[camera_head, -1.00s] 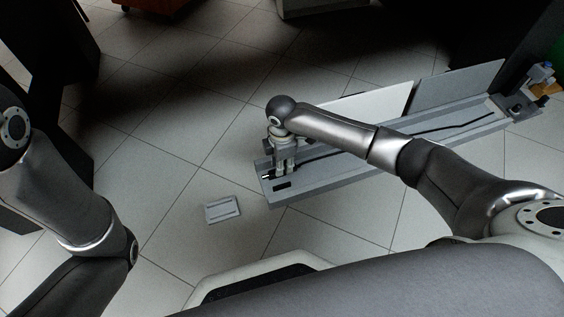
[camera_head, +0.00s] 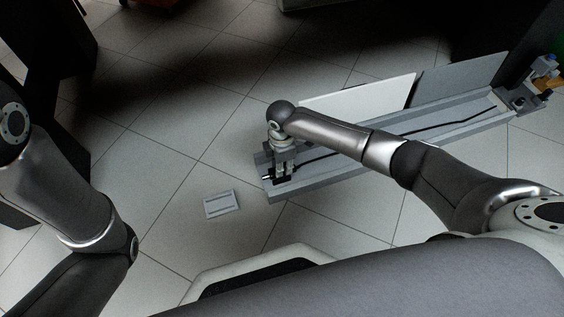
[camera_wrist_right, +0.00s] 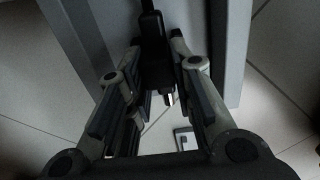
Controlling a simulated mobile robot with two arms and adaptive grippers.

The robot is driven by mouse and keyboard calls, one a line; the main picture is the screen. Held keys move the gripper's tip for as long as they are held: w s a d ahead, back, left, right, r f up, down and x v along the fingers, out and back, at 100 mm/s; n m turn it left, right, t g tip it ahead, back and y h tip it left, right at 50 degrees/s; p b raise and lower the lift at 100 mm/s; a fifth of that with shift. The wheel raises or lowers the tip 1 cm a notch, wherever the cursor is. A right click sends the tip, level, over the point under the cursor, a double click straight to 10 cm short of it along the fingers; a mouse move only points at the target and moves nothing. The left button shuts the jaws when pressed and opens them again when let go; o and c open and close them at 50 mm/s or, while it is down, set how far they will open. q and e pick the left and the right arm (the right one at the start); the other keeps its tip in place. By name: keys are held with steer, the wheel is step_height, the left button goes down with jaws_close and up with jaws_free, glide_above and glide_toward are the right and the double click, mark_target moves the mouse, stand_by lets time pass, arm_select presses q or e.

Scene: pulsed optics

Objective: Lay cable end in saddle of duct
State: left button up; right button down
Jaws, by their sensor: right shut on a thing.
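The long grey duct (camera_head: 450,127) runs from the lower middle to the upper right in the head view. A black cable (camera_head: 435,129) lies along it, partly hidden by my right arm. My right gripper (camera_head: 283,177) is at the duct's near left end, shut on the cable end. In the right wrist view the black cable end (camera_wrist_right: 157,66) sits between the fingers, with a bright metal tip. The dark saddle area is under the gripper and mostly hidden; I cannot tell whether the cable end touches it. My left gripper is out of view.
A white panel (camera_head: 360,93) and a grey panel (camera_head: 462,82) stand along the duct's far side. A block with blue and yellow parts (camera_head: 541,76) is at its far right end. A small pale plate (camera_head: 221,204) lies on the tiled floor.

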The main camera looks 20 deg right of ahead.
steer(key=shift+f, duration=0.45)
stand_by(0.6)
steer(key=c, duration=1.2)
jaws_free()
steer(key=shift+o, duration=0.2)
steer(key=shift+r, duration=0.1)
step_height(320, 180, up, 12)
steer(key=shift+s+f, duration=0.1)
steer(key=shift+f, duration=0.1)
